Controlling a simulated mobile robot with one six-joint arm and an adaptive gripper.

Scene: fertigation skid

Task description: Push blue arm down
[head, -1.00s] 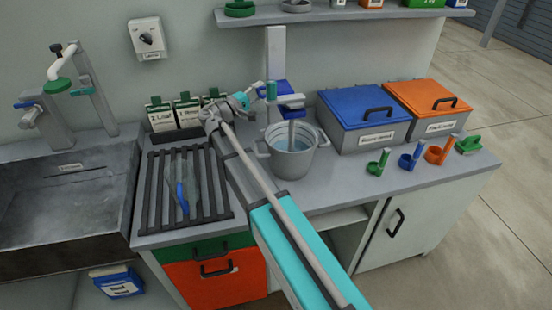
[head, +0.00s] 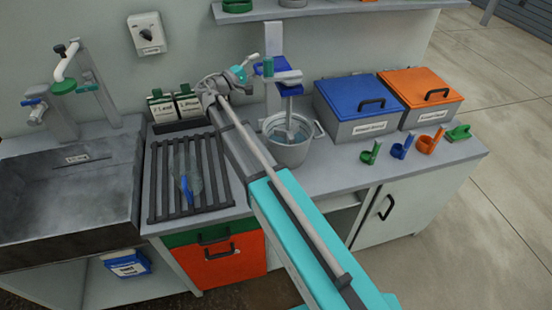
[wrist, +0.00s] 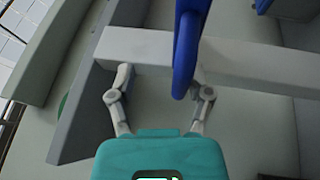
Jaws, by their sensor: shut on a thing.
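The blue arm (head: 291,89) reaches out from a grey upright column (head: 273,45) over a grey pot (head: 290,154) of liquid. A thin shaft hangs from it into the pot. In the wrist view a blue piece (wrist: 187,50) with a rounded end lies between the fingers of my gripper (wrist: 162,80), nearer the right finger, in front of a pale grey bar (wrist: 245,58). My gripper is shut on the blue arm, though the contact itself is not clearly visible.
Blue-lidded (head: 355,98) and orange-lidded (head: 420,87) bins stand right of the pot. Small coloured holders (head: 400,147) line the counter front. A slatted rack (head: 160,170) and sink (head: 70,190) lie left. A shelf (head: 340,12) hangs above.

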